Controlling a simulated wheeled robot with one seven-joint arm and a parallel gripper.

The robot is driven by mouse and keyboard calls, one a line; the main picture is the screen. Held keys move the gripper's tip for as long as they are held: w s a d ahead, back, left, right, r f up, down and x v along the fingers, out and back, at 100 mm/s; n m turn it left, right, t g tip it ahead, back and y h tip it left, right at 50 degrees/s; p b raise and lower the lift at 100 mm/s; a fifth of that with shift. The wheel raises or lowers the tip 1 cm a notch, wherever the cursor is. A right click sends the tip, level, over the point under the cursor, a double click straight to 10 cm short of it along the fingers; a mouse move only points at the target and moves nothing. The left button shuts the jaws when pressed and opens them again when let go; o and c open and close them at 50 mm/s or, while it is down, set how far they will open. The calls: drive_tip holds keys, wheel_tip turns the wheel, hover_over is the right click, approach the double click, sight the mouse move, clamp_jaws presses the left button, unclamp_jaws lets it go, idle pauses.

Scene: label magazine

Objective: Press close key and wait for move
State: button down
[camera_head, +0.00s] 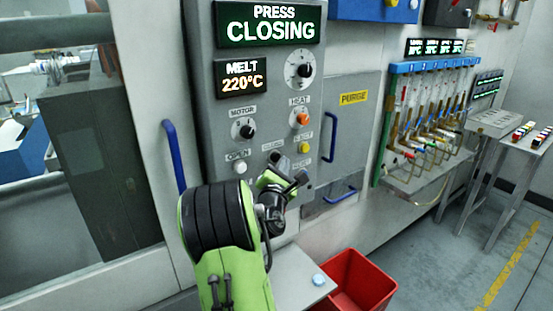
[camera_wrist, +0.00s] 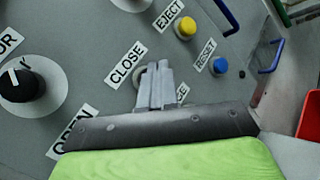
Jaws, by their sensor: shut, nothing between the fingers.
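The control panel (camera_head: 215,120) carries a display (camera_head: 268,25) reading "PRESS CLOSING". My gripper (camera_head: 283,165) is shut and empty, held up to the panel just right of the white OPEN key (camera_head: 240,167). In the wrist view my gripper's fingertips (camera_wrist: 158,72) are together over the round CLOSE key (camera_wrist: 138,76), beneath the CLOSE label (camera_wrist: 126,64). Only an edge of this key shows behind the fingers. The fingers appear to touch it, but how far it is pushed in is hidden. In the head view the gripper hides the key.
A yellow EJECT key (camera_wrist: 185,27) and a blue key (camera_wrist: 220,65) sit close by. A black MOTOR knob (camera_head: 243,128) and orange HEAT switch (camera_head: 302,119) are above. A blue door handle (camera_head: 174,157) is left; a red bin (camera_head: 362,283) stands below right.

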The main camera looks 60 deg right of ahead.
drive_tip(key=s, duration=0.1)
drive_tip(key=s+a, duration=0.1)
drive_tip(key=s, duration=0.1)
drive_tip(key=s+a, duration=0.1)
drive_tip(key=shift+s+a, duration=0.1)
drive_tip(key=shift+s, duration=0.05)
idle(0.9)
drive_tip(key=w+a+m+t+y+p, duration=0.1)
drive_tip(key=w+a+m+y, duration=0.25)
drive_tip(key=a, duration=0.45)
drive_tip(key=w+a+f+m+t+y, duration=0.1)
drive_tip(key=w+a+m+y, duration=0.2)
drive_tip(key=a, duration=0.4)
drive_tip(key=w+a+m+y+p, duration=0.1)
drive_tip(key=a+m+y, duration=0.35)
drive_tip(key=a, duration=0.35)
drive_tip(key=s+a+f+m+g+y, duration=0.1)
drive_tip(key=s+a+y, duration=0.2)
drive_tip(key=s+a, duration=0.3)
drive_tip(key=s+a+f+m+g+y, duration=0.1)
drive_tip(key=s+a+y, duration=0.3)
drive_tip(key=a, duration=1.2)
drive_tip(key=shift+s+a+f+m+y, duration=0.35)
drive_tip(key=shift+s+f+m, duration=0.25)
drive_tip(key=shift+s, duration=0.5)
drive_tip(key=shift+r, duration=0.1)
